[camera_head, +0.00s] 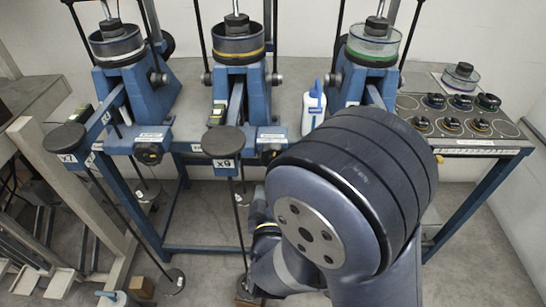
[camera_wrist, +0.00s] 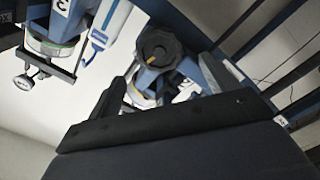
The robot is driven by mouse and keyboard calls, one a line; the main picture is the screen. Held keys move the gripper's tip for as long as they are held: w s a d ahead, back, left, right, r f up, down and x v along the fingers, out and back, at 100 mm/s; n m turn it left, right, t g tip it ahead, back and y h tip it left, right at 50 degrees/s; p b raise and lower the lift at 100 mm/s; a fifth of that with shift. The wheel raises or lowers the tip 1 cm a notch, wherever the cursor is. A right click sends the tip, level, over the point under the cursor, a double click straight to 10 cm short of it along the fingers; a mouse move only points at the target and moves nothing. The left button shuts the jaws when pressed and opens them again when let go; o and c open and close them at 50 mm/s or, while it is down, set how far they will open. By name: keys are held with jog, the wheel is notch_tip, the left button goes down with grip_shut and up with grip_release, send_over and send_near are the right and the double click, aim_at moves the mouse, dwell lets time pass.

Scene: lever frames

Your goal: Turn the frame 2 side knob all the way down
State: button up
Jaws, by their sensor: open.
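The middle blue lever frame (camera_head: 255,95), which I take as frame 2, stands on the bench in the head view. Its dark side knob (camera_head: 269,154) sits low on its front right. In the wrist view a black lobed knob (camera_wrist: 159,45) with a yellow-orange mark lies ahead of my gripper (camera_wrist: 160,72). The two fingers are spread apart and empty, and the knob shows beyond and between their tips. It does not look gripped. In the head view my arm hides most of the gripper.
Similar blue frames stand at left (camera_head: 130,85) and right (camera_head: 370,85). A white-and-blue bottle (camera_head: 313,107) stands between the middle and right frames. Long levers with round plates (camera_head: 223,140) jut forward.

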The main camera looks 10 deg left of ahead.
aim_at(273, 157)
jog(key=p+x, duration=0.1)
jog(key=x, duration=0.7)
jog(key=shift+w, duration=0.55)
jog(key=shift+c, duration=0.3)
jog(key=shift+s, duration=0.1)
jog(key=c, duration=1.2)
